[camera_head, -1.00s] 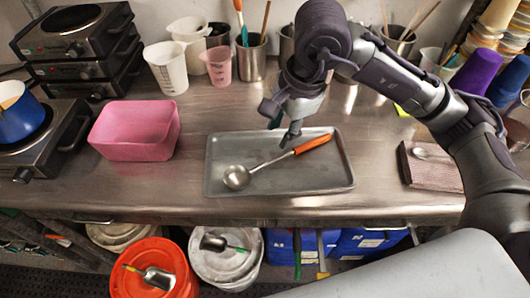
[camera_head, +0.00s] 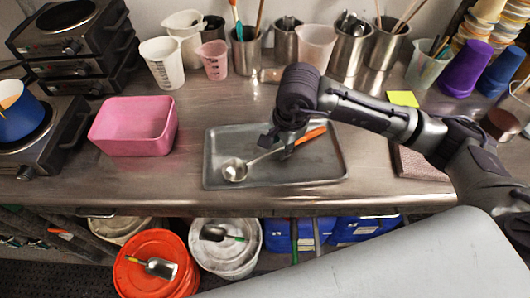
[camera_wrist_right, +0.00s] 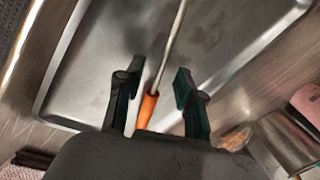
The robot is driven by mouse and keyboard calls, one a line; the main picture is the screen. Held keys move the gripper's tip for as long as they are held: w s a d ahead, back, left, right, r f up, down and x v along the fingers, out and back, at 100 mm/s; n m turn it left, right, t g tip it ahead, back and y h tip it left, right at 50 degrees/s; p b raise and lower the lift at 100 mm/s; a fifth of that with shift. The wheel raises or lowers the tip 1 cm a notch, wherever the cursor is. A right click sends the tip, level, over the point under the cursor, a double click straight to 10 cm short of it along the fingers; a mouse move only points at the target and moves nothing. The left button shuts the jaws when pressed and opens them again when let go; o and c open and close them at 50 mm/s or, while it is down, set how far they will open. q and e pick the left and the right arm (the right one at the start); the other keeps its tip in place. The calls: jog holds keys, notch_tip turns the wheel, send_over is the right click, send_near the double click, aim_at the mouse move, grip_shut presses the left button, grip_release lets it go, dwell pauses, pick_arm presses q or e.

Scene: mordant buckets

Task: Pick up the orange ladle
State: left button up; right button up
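The orange ladle lies across the grey metal tray (camera_head: 205,165). Its steel bowl (camera_head: 234,172) is at the tray's left and its orange handle (camera_head: 312,135) points to the upper right. My right gripper (camera_head: 284,146) is low over the tray at the ladle's handle end. In the right wrist view, the right gripper (camera_wrist_right: 155,100) is open, with the orange handle (camera_wrist_right: 147,108) between its two fingers, nearer the left one, and the steel shaft (camera_wrist_right: 172,45) running away ahead. I cannot tell how far above the handle the fingers are. My left gripper is not in view.
A pink bin (camera_head: 133,128) stands left of the tray. Measuring cups (camera_head: 163,62) and metal tool cups (camera_head: 284,45) line the back. Purple cups (camera_head: 465,70) stand at the back right. A blue pot (camera_head: 20,112) sits on a hot plate. Buckets (camera_head: 155,265) are below the counter.

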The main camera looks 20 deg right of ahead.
jog(key=shift+w+f, duration=0.15)
jog(key=shift+f, duration=0.5)
grip_shut()
jog(key=shift+r, duration=0.1)
